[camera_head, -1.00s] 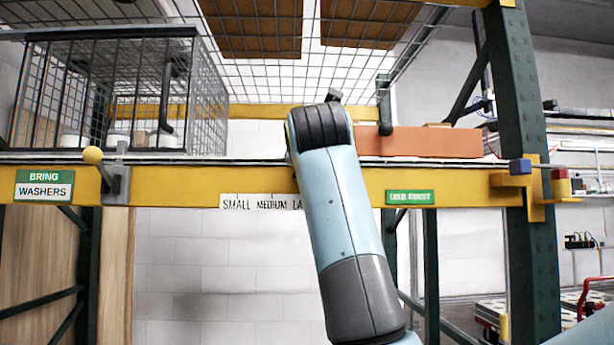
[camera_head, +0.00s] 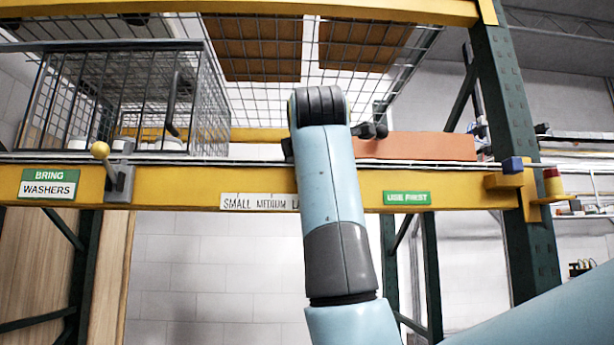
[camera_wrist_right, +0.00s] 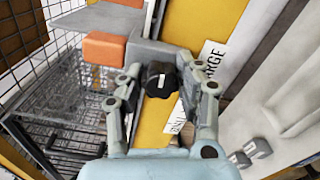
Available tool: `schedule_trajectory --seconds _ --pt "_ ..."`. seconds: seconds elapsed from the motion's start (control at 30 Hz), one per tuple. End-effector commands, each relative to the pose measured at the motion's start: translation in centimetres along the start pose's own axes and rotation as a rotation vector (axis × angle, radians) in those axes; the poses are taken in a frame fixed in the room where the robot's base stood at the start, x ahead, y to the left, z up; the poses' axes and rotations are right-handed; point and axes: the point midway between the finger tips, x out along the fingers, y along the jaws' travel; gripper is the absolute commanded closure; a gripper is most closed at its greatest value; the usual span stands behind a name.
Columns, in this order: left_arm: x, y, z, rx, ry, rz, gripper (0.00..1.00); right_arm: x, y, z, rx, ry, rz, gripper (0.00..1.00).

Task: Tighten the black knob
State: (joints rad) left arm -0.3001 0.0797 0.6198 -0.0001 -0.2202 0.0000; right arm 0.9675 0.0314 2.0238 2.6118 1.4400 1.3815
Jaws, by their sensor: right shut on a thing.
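The black knob (camera_wrist_right: 160,85) has a white mark on its face. It sits on a grey bracket (camera_wrist_right: 152,54) at the yellow beam in the right wrist view. My right gripper (camera_wrist_right: 163,76) has one finger on each side of the knob and is shut on it. In the head view my right arm stands in front of the beam and hides the knob and most of the gripper. My left gripper is in neither view.
The yellow beam (camera_head: 160,187) carries a size label (camera_head: 245,202) reading "SMALL MEDIUM". A wire cage (camera_head: 205,95) stands on the shelf at left. A yellow ball-ended lever (camera_head: 100,150) sticks out below it. An orange block (camera_head: 430,147) lies to the right of my arm.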

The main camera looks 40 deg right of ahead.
Motion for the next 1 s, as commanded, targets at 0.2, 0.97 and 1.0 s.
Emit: schedule_trajectory --seconds 0.2,0.97,1.0 --pt "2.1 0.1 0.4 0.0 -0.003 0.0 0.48 0.0 -0.4 -0.2 0.203 0.001 -0.002 0.98" --pt "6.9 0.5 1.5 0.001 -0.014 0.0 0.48 0.1 -0.6 -0.3 0.871 0.001 -0.008 0.98" --pt "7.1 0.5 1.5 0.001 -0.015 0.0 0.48 0.1 -0.6 -0.3 0.896 0.001 -0.009 0.98"
